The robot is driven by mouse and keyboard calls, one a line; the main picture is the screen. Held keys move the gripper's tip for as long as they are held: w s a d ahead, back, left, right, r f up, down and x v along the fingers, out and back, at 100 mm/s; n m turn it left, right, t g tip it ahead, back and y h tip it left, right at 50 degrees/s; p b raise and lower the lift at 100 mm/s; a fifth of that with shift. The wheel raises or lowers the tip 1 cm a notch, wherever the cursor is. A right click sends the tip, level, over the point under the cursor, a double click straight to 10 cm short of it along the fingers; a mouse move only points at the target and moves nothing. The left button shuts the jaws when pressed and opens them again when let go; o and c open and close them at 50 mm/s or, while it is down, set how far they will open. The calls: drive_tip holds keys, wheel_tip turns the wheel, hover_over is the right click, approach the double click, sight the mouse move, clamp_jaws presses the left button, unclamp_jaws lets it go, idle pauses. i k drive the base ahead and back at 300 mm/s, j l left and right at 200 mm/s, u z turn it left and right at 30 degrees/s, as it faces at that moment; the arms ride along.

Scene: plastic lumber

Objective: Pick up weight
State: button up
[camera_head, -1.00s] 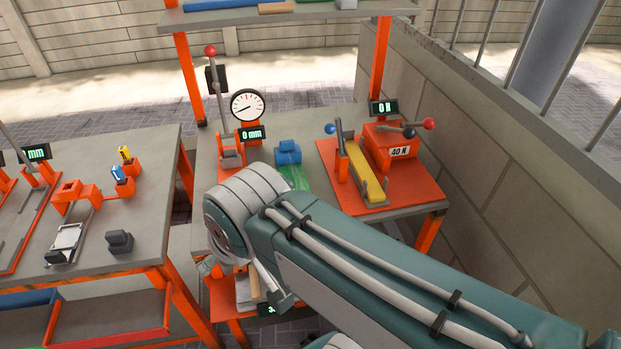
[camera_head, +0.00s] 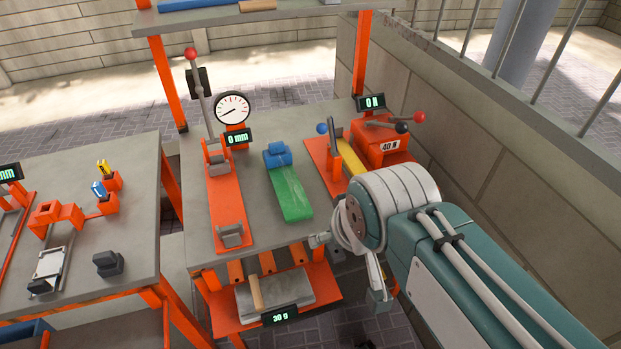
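A dark grey block (camera_head: 108,263) with a raised top sits on the left grey table and may be the weight; no label shows which thing is the weight. A smaller grey block (camera_head: 230,235) sits at the near end of the orange gauge stand (camera_head: 229,200). My arm comes in from the lower right. Only part of my gripper (camera_head: 376,278) shows below the wrist joint, right of the middle table's front edge. It is apart from both blocks, and its fingers cannot be made out clearly.
A scale (camera_head: 275,292) reading 30 g sits below. A stone wall (camera_head: 465,150) bounds the right.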

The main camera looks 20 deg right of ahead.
sight(109, 264)
drive_tip(key=u, duration=1.45)
drive_tip(key=z, duration=0.6)
drive_tip(key=i+j+z, duration=0.15)
drive_tip(key=j+z, duration=0.3)
drive_tip(key=i+j+z, duration=0.1)
drive_tip(key=j+z, duration=0.8)
drive_tip(key=j, duration=0.75)
drive_tip(key=j+z, duration=0.1)
drive_tip(key=j, duration=0.65)
drive_tip(key=k, duration=0.05)
